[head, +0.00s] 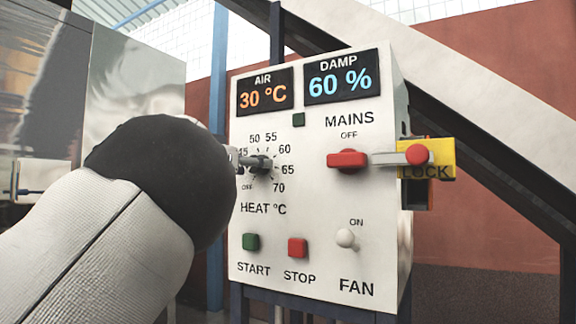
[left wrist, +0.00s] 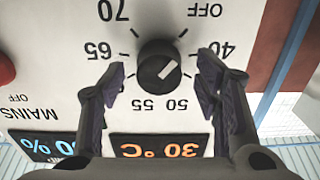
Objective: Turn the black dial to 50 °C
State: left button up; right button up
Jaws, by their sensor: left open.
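The black dial (head: 262,164) sits on the white panel under the air display, ringed by numbers from OFF to 70. In the upside-down left wrist view the dial (left wrist: 158,68) has a white pointer mark slanting to the upper right, towards the OFF and 40 side, away from the 50 below it. My left gripper (left wrist: 160,63) is open, with one finger on each side of the dial; I cannot tell whether either touches it. In the head view my left gripper (head: 243,160) is at the dial's left, mostly hidden behind my arm. My right gripper is not in view.
The air display (head: 265,92) reads 30 °C; the damp display (head: 341,78) reads 60 %. The red mains switch (head: 347,161) is right of the dial, beside a yellow lock (head: 441,159). Below are the green start button (head: 251,242), red stop button (head: 297,248) and fan switch (head: 346,239).

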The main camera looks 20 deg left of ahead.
pick_arm(q)
jog(key=shift+w, duration=0.35)
jog(key=shift+c, duration=0.2)
jog(key=c, duration=1.1)
jog(key=shift+m, duration=0.3)
